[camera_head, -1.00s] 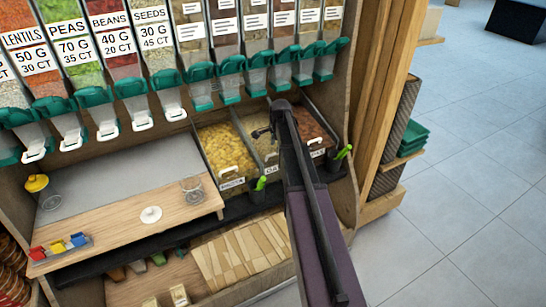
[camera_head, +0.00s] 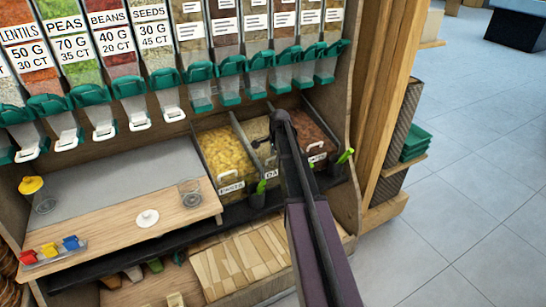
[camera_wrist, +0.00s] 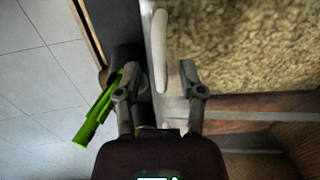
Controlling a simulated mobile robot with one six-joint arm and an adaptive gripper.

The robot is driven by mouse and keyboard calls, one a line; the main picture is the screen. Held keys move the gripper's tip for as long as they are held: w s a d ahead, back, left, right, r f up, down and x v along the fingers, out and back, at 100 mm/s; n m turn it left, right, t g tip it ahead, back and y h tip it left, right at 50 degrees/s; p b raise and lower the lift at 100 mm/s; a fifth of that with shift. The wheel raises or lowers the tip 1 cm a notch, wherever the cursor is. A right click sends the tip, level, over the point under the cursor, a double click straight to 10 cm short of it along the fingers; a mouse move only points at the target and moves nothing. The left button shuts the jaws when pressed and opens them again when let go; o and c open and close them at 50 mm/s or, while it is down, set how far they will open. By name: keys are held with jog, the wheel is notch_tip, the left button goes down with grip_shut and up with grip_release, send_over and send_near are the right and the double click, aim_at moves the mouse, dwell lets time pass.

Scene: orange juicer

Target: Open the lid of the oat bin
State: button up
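The oat bin (camera_head: 257,130) is the middle of three bins under the dispensers. Its label is partly hidden by my arm. In the wrist view, tan oats (camera_wrist: 245,40) show at the upper right, seen through what looks like a clear lid. A white handle (camera_wrist: 160,55) runs along the bin's front edge. My gripper (camera_wrist: 160,92) is open, with one finger on each side of the handle's line. The handle lies ahead of and between the fingertips, and I cannot tell whether they touch it. In the head view my gripper (camera_head: 262,142) is over the oat bin.
The pasta bin (camera_head: 227,155) is left of the oat bin, and a bin of reddish-brown contents (camera_head: 310,132) is right. Green-handled scoops stand in dark holders in front, one close beside my gripper (camera_wrist: 98,118). A wooden counter (camera_head: 110,228) holds a white disc and glass.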

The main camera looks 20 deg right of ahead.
grip_shut()
jog(key=w, duration=0.2)
jog(key=w+r+p, duration=0.1)
jog(key=w, duration=0.1)
jog(key=shift+r, duration=0.1)
jog(key=shift+o, duration=0.4)
grip_release()
